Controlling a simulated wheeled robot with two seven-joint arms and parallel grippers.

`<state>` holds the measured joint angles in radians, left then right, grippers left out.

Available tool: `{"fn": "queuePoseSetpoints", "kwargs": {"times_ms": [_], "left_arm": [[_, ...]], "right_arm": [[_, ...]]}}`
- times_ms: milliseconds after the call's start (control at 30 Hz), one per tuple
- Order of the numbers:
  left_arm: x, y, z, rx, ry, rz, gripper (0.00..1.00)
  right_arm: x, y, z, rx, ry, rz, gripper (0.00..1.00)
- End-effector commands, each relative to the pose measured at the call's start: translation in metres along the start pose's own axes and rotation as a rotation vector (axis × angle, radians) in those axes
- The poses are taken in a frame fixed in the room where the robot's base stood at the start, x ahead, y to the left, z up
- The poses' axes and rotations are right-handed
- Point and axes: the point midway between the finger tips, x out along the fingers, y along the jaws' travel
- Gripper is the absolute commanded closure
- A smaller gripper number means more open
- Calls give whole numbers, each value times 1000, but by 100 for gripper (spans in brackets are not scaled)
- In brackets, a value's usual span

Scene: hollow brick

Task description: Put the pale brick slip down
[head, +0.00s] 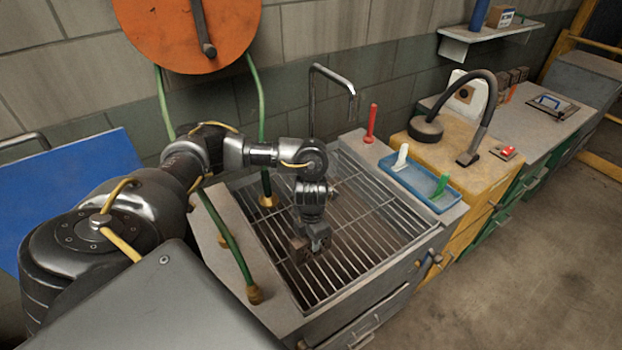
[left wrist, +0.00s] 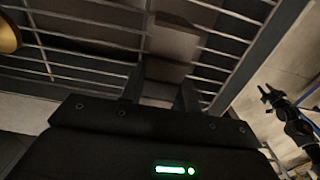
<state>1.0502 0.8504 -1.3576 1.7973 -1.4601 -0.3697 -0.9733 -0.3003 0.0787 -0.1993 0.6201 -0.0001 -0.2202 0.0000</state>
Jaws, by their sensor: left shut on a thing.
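My left gripper (head: 318,246) is low over the slatted metal grate of the sink-like basin (head: 365,215). In the left wrist view its two dark fingers (left wrist: 160,92) are shut on a greyish slip, the pale brick slip (left wrist: 165,71), of which only part shows between them. A brown block (left wrist: 175,40) lies just beyond the slip; I cannot tell whether they touch. In the head view a brown block (head: 299,250) shows beside the fingertips. My right gripper (left wrist: 268,95) shows small at the right of the left wrist view, with its fingers apart and empty.
A tap (head: 333,80) rises behind the basin, and green hoses (head: 228,238) run down its left side. A blue tray (head: 420,182) with a white and a green handle and a red tool (head: 370,124) stand at the right. Much of the grate is clear.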

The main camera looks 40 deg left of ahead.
Motion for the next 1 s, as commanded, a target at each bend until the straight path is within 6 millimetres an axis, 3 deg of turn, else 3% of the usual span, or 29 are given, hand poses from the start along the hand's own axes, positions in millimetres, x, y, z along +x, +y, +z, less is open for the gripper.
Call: {"fn": "queuePoseSetpoints", "kwargs": {"times_ms": [300, 333, 467, 767, 1000], "left_arm": [[5, 0, 0, 0, -1, 0, 98], [3, 0, 0, 1, -1, 0, 64], [3, 0, 0, 1, 0, 0, 47], [1, 0, 0, 0, 0, 0, 47], [-28, 0, 2, 4, -6, 1, 47]], "right_arm": [[5, 0, 0, 0, 0, 0, 64], [3, 0, 0, 0, 0, 0, 64], [3, 0, 0, -1, 0, 0, 64], [1, 0, 0, -1, 0, 0, 64], [-6, 0, -1, -1, 0, 0, 64]]}}
